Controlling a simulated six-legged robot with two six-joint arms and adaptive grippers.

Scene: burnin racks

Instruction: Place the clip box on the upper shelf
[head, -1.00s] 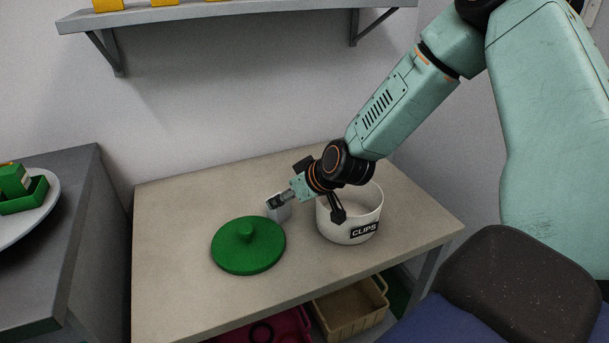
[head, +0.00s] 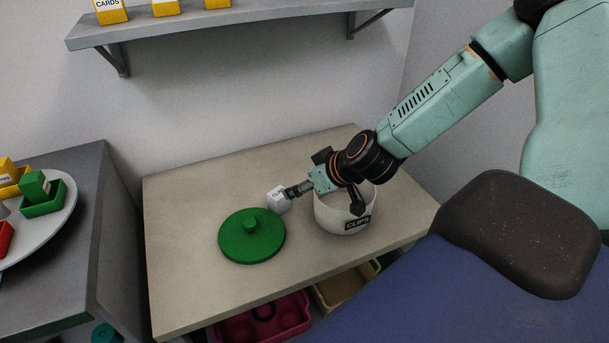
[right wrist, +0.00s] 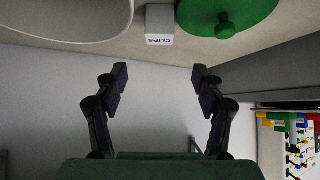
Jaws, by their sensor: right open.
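The clip box is a small white box (head: 278,199) with a dark label on the table, behind the green lid and left of the white tub. It shows in the right wrist view (right wrist: 159,24) with its CLIPS label upside down, beyond the fingertips. My right gripper (head: 298,191) is beside the box in the head view. In the right wrist view its fingers (right wrist: 160,68) are spread with nothing between them. The upper shelf (head: 240,24) is on the wall at the top of the head view. My left gripper is not in view.
A white tub (head: 330,217) labelled CLIPS stands open under my right wrist. A green lid (head: 252,238) lies on the table (head: 190,290). Yellow boxes (head: 165,7) stand on the shelf. A round plate (head: 62,222) with coloured trays is at left. Bins sit below the table.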

